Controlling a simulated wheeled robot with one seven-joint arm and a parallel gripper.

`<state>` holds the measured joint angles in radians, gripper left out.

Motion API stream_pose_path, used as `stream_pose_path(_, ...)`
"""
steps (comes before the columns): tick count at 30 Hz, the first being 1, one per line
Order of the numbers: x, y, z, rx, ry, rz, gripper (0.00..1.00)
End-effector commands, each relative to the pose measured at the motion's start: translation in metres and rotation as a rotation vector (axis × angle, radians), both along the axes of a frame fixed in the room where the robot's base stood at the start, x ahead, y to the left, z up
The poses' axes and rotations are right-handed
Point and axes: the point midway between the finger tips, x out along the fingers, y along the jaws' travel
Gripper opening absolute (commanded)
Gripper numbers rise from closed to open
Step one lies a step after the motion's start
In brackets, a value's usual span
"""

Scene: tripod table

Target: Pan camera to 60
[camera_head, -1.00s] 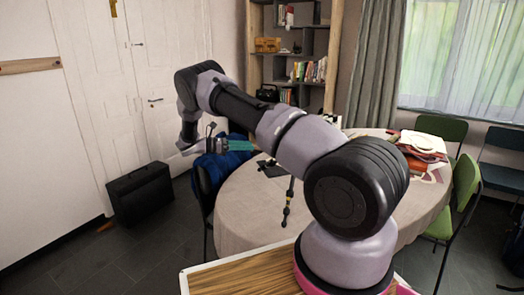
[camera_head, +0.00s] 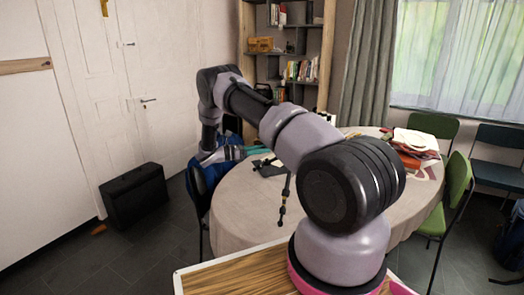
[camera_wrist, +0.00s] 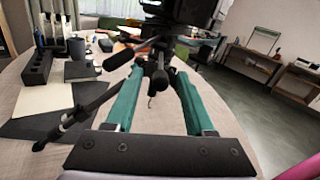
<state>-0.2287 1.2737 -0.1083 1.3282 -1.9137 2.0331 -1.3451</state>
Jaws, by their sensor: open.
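The black tripod with the camera (camera_wrist: 180,10) on top stands on the table; it fills the upper middle of the wrist view. A black padded handle (camera_wrist: 118,60) sticks out to the left below the camera. My gripper (camera_wrist: 158,72) has two teal fingers, spread apart. Dark parts of the tripod head show between and beyond the fingertips; I cannot tell whether they touch. In the head view, my gripper (camera_head: 252,151) is over the table's far left side, partly hidden by my arm. The camera is largely hidden there.
The round table (camera_head: 240,205) has a beige cloth. A dark mug (camera_wrist: 77,48), a black holder (camera_wrist: 38,70) and papers (camera_wrist: 45,98) lie left of the tripod in the wrist view. A green chair (camera_head: 458,185) and a black case (camera_head: 135,195) stand on the floor.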

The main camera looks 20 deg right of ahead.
Motion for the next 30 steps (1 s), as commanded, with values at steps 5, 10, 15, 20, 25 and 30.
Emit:
stream_pose_path(5,-0.0006,-0.003,-0.0003,0.001,0.001,0.0,0.54)
stream_pose_path(10,-0.0006,-0.0028,-0.0003,0.0,0.001,0.0,0.43)
stream_pose_path(15,-0.0006,-0.0028,-0.0003,0.0,0.001,0.0,0.0)
stream_pose_path(20,-0.0006,-0.0027,-0.0003,0.0,0.001,0.0,0.0)
stream_pose_path(25,-0.0006,-0.0026,-0.0004,0.0,0.001,0.0,0.0)
stream_pose_path(30,-0.0005,-0.0026,-0.0004,0.0,0.001,0.0,0.0)
